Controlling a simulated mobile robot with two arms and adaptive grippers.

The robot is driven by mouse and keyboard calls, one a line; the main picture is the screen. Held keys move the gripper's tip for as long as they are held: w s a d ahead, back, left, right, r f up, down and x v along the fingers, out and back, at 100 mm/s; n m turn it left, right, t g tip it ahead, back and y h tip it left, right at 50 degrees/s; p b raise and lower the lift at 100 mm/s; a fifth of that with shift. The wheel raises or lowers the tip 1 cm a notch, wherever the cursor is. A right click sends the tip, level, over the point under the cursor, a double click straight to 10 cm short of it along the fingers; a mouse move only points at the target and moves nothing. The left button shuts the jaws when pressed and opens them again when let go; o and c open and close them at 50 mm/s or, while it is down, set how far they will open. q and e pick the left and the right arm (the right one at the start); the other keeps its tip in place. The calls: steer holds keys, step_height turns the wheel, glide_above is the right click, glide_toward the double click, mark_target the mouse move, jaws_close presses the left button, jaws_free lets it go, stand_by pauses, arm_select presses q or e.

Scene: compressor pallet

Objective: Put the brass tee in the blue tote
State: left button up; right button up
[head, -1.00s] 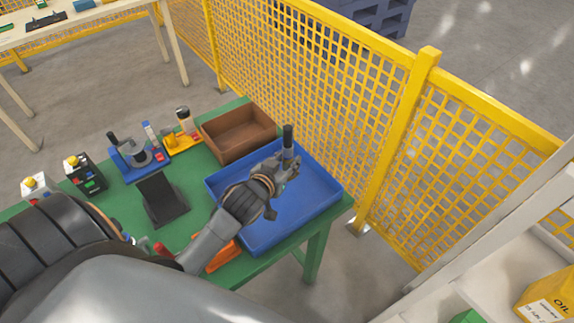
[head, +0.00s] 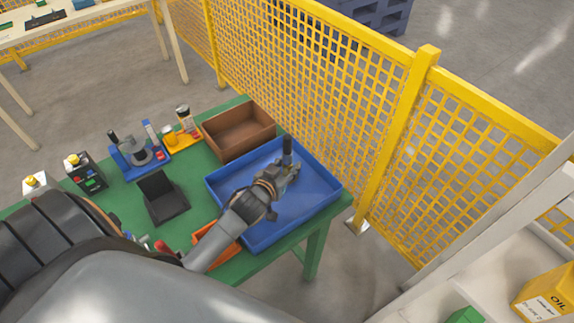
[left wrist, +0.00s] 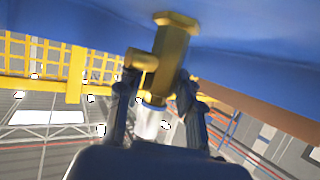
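The brass tee (left wrist: 172,45), with a hex end, a side branch and a silvery lower end, shows in the left wrist view between the two dark fingers of my left gripper (left wrist: 157,88). The fingers are shut on it. In the head view my left gripper (head: 284,174) is over the blue tote (head: 312,212), inside its rim outline; the tee is not clearly seen there. The tote's blue surface (left wrist: 60,30) fills the top of the left wrist view, close to the tee. I cannot tell whether they touch. My right gripper is not in view.
A brown bin (head: 238,131) stands behind the tote on the green table (head: 196,180). An orange tray (head: 214,244) lies left of the tote, under my forearm. A black stand (head: 163,197) and several small fixtures stand farther left. A yellow mesh fence (head: 325,85) runs behind.

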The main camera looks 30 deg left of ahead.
arm_select(q)
steer(key=shift+o, duration=0.7)
steer(key=shift+r, duration=0.15)
steer(key=b+v, duration=0.1)
steer(key=v, duration=1.1)
